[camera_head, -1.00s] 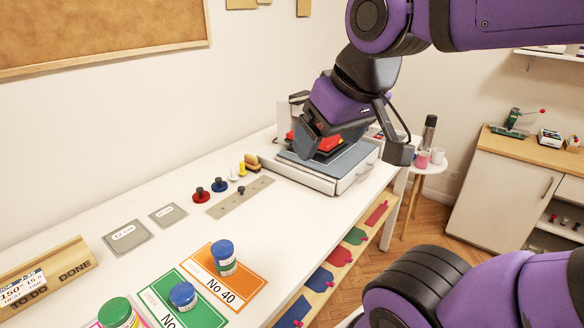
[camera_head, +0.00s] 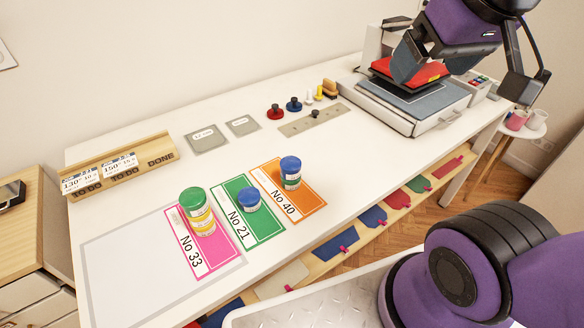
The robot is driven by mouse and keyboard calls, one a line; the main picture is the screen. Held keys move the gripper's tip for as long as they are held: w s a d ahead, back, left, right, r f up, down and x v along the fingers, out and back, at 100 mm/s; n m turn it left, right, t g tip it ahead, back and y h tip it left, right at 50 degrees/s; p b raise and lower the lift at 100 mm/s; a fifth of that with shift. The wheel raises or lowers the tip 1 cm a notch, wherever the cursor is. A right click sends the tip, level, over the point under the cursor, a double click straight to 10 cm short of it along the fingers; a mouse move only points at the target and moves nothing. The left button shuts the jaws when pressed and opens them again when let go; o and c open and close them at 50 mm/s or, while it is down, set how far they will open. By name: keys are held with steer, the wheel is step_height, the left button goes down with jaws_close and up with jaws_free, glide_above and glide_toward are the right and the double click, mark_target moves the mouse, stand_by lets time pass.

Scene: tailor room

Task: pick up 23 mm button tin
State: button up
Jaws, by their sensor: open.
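Three tins stand upright on coloured cards on the white table. A taller tin with a green lid (camera_head: 196,209) is on the pink No 33 card (camera_head: 222,254). A short tin with a blue lid (camera_head: 249,199) is on the green No 21 card (camera_head: 264,228). Another blue-lidded tin (camera_head: 290,173) is on the orange No 40 card (camera_head: 308,200). I cannot read a 23 mm mark on any tin. My gripper (camera_head: 466,72) is open at the upper right, in front of the red-topped press, well away from the tins.
The press (camera_head: 424,122) with its red plate (camera_head: 420,73) fills the table's far right. A wooden rack (camera_head: 130,165) is at the back left. Grey plates (camera_head: 207,138), a metal strip (camera_head: 297,125) and small coloured knobs (camera_head: 275,112) lie behind the tins. The front left tabletop is clear.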

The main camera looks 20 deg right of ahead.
steer(key=w+a+f+g, duration=0.1)
steer(key=w+a+f, duration=0.1)
steer(key=w, duration=0.4)
steer(key=n+g, duration=0.1)
steer(key=g, duration=0.3)
glide_above(290, 162)
step_height(290, 162, down, 22)
steer(key=f, duration=0.6)
steer(key=shift+s+d+f, duration=0.2)
steer(key=shift+s, duration=0.1)
steer(key=shift+w+a+f, duration=0.1)
steer(key=shift+w+f, duration=0.05)
steer(key=shift+f, duration=1.15)
steer(key=shift+w+a+f, duration=0.1)
steer(key=shift+f, duration=1.15)
steer(key=c, duration=1.1)
steer(key=shift+o, duration=0.2)
steer(key=shift+r, duration=0.15)
